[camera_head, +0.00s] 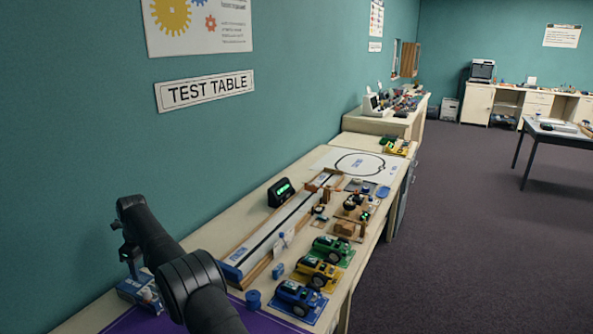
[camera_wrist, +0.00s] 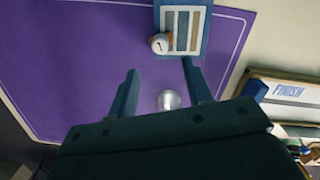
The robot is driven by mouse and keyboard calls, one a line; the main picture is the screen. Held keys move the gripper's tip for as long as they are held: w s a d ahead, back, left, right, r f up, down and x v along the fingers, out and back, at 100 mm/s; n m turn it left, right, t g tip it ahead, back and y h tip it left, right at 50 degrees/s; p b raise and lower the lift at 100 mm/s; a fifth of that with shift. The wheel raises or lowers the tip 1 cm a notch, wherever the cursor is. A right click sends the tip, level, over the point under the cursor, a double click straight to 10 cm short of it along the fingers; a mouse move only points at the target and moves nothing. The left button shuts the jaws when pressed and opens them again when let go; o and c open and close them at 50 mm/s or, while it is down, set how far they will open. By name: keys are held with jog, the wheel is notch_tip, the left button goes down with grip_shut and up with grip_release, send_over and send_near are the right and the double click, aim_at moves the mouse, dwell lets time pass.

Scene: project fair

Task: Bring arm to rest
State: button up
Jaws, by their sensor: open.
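My gripper (camera_wrist: 160,67) is open over a purple mat (camera_wrist: 70,60) in the wrist view. Its two dark fingers are apart, with nothing held between them. A shiny, pale round thing (camera_wrist: 170,100) shows in the gap near the base of the fingers; I cannot tell what it is or how far below it lies. In the head view my arm rises from the bottom edge and bends left, and my gripper (camera_head: 133,270) hangs at the left by the wall. A white ball with a dark mark (camera_wrist: 160,43) lies just beyond the fingertips, at the edge of a blue striped card (camera_wrist: 203,28).
The test table holds a long track (camera_head: 270,230), a black timer (camera_head: 281,191) and blue (camera_head: 298,297), yellow (camera_head: 316,272) and green (camera_head: 331,247) toy cars. A blue spool (camera_head: 253,299) stands near my arm. The carpeted floor (camera_head: 460,240) at right is clear.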

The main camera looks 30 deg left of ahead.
aim_at(145, 289)
jog(key=f, duration=0.8)
jog(key=shift+s+a+f, duration=0.3)
jog(key=shift+a, duration=0.1)
notch_tip(145, 289, up, 2)
jog(key=shift+r, duration=0.75)
